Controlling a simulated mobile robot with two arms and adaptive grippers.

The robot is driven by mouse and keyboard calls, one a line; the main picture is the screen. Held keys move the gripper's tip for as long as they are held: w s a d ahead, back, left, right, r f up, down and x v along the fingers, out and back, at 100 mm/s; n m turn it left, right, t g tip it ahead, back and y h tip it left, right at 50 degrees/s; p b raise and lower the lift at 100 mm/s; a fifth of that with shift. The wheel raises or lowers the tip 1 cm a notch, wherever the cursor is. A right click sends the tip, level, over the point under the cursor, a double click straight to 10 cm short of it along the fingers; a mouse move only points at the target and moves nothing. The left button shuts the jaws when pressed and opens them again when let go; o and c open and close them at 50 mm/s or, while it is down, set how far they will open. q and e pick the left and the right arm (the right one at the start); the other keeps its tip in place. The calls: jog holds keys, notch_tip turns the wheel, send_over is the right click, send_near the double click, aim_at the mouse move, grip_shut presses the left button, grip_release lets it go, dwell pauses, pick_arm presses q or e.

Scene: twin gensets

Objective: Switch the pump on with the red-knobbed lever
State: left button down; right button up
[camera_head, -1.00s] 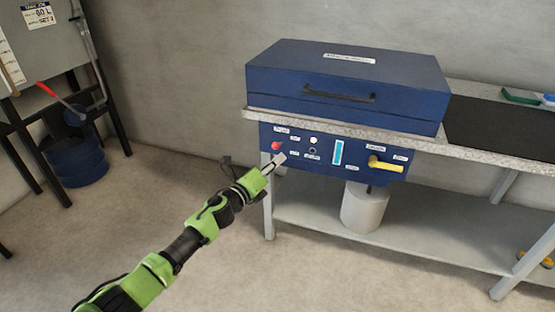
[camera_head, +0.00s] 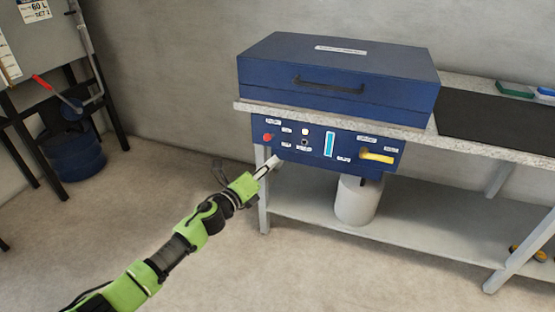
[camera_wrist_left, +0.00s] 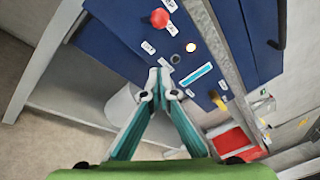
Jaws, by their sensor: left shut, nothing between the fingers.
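The red knob (camera_head: 267,137) is at the left end of the blue control panel (camera_head: 315,152), under the bench top. It also shows as a red ball in the left wrist view (camera_wrist_left: 159,17); its stem is hidden. A small round lamp (camera_head: 305,131) to its right looks pale and bright, also in the left wrist view (camera_wrist_left: 191,47). My left gripper (camera_head: 274,163) is shut and empty, just below the knob and apart from it in the head view. Its fingertips (camera_wrist_left: 158,82) meet in the left wrist view. My right gripper is out of view.
A yellow handle (camera_head: 377,157) sits at the panel's right end. A blue case (camera_head: 335,85) rests on the bench above. A white cylinder (camera_head: 357,200) stands below. A separate red-handled lever (camera_head: 43,82) is at far left. The floor before the bench is clear.

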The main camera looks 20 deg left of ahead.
pick_arm(q)
jog(key=s+a+r+p, duration=0.1)
jog(key=s+r, duration=0.1)
jog(key=s, duration=0.3)
jog(key=shift+s+a, duration=0.25)
jog(key=shift+a, duration=0.05)
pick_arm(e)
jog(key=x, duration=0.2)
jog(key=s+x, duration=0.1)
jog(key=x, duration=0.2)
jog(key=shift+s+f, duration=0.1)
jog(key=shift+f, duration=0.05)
